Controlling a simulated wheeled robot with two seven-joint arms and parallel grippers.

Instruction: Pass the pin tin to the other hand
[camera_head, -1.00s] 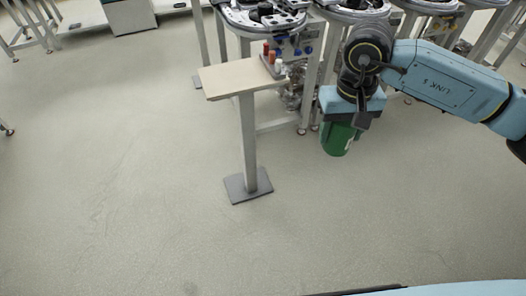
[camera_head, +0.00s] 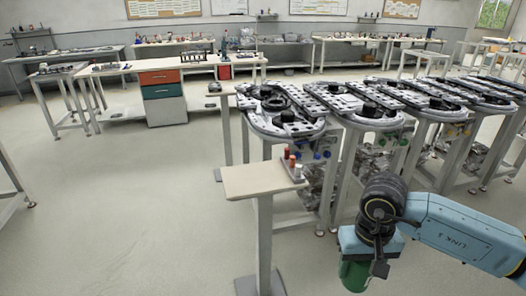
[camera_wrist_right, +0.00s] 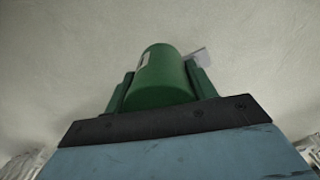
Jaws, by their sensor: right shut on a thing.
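A green cylindrical tin (camera_head: 354,276) hangs below my right gripper (camera_head: 362,264) at the lower right of the head view. In the right wrist view the tin (camera_wrist_right: 161,76) sits between the two fingers, and the right gripper (camera_wrist_right: 160,95) is shut on it. A pale patch, perhaps a label, shows on the tin's left side there. The tin is in the air, to the right of a small stand table. My left gripper is in neither view.
The small beige stand table (camera_head: 246,181) has several small red, orange and pale items (camera_head: 292,166) at its right edge. Ring-track tables (camera_head: 284,112) stand in a row behind and to the right. Open floor (camera_head: 120,215) lies at the left. Benches and drawers (camera_head: 163,97) are farther back.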

